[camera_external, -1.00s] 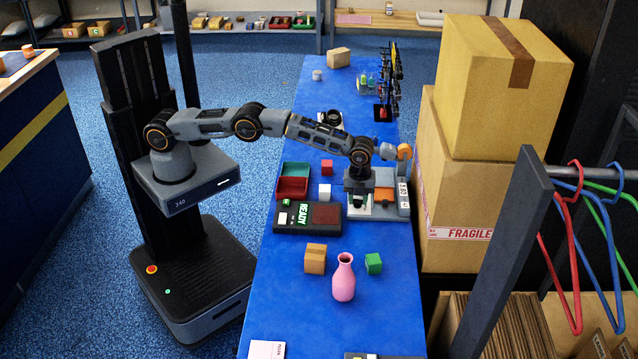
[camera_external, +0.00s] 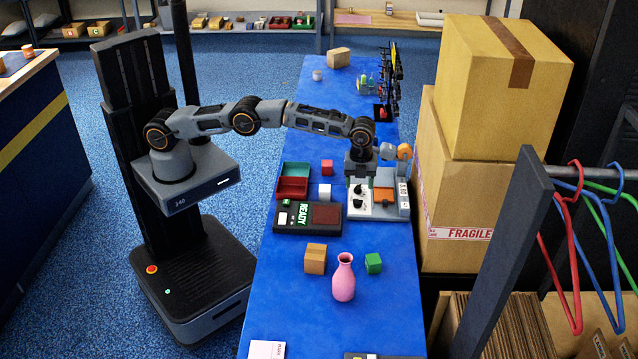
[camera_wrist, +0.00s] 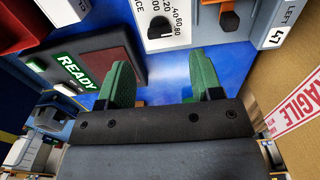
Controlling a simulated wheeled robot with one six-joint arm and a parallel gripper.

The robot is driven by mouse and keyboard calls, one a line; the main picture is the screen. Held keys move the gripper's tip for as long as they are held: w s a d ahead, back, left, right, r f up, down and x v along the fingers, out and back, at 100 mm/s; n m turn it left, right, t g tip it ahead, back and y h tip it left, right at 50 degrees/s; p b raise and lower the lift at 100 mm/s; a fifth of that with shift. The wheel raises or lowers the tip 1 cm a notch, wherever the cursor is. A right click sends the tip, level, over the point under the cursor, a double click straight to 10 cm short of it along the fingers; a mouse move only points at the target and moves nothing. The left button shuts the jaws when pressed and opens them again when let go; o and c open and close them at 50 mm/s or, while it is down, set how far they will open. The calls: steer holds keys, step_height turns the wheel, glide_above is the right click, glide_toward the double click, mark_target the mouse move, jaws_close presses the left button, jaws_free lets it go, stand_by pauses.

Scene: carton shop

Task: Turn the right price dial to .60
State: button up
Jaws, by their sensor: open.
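In the wrist view a black dial (camera_wrist: 159,25) shows at the top beside printed numbers including 20, 40, 60 and 80. I cannot tell its exact setting, nor which of the two dials it is. My gripper (camera_wrist: 160,85) has green fingers spread apart with nothing between them. In the external view my gripper (camera_external: 360,172) is above the panel's back edge, apart from the dials.
A READY box (camera_external: 310,216) and a red-green tray (camera_external: 293,182) lie left of the panel. A pink vase (camera_external: 344,278), a wooden block (camera_external: 315,259) and a green block (camera_external: 373,263) stand in front. Big cartons (camera_external: 460,190) border the counter's right side.

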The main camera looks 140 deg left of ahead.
step_height(320, 180, up, 7)
steer(key=p, duration=0.2)
steer(key=shift+r, duration=0.15)
stand_by(0.5)
